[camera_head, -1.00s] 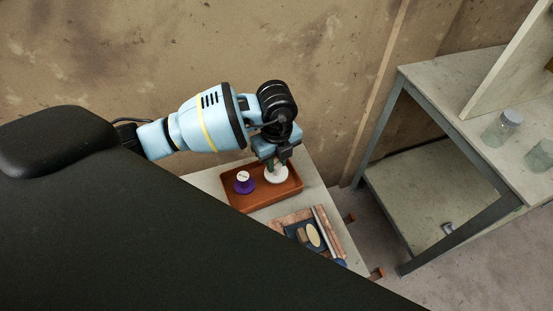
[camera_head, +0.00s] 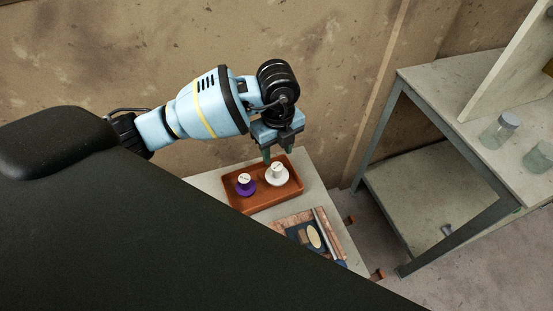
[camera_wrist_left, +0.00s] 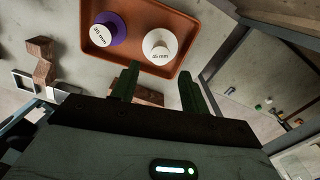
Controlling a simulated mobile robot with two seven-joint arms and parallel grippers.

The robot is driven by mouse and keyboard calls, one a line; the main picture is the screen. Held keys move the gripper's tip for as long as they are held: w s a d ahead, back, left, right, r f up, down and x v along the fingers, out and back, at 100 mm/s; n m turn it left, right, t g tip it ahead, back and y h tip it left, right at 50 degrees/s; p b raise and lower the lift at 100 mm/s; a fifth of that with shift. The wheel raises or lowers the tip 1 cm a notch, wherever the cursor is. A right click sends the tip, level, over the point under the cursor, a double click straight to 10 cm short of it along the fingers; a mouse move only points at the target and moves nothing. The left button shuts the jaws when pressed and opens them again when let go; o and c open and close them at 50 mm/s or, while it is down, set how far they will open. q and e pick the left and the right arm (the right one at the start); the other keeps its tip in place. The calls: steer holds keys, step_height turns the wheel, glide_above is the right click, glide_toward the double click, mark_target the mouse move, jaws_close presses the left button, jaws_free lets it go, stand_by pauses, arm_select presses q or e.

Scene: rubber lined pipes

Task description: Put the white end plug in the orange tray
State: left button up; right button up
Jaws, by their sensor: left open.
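The white end plug (camera_head: 277,175) stands in the orange tray (camera_head: 248,207), in its right part. In the left wrist view the white end plug (camera_wrist_left: 160,46) shows a "45 mm" label and lies inside the tray rim (camera_wrist_left: 196,25). My left gripper (camera_head: 279,155) is open and empty just above and behind the plug, apart from it. Its two fingers (camera_wrist_left: 160,85) show spread in the left wrist view. My right gripper does not show.
A purple plug (camera_head: 245,186) marked "35 mm" stands left of the white one in the tray. Wooden blocks and a board (camera_head: 305,232) lie in front of the tray. A workbench with glass jars (camera_head: 500,130) stands at the right.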

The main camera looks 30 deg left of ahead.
mark_target(277, 167)
arm_select(q)
step_height(277, 167, up, 7)
steer(key=shift+f, duration=0.2)
stand_by(0.4)
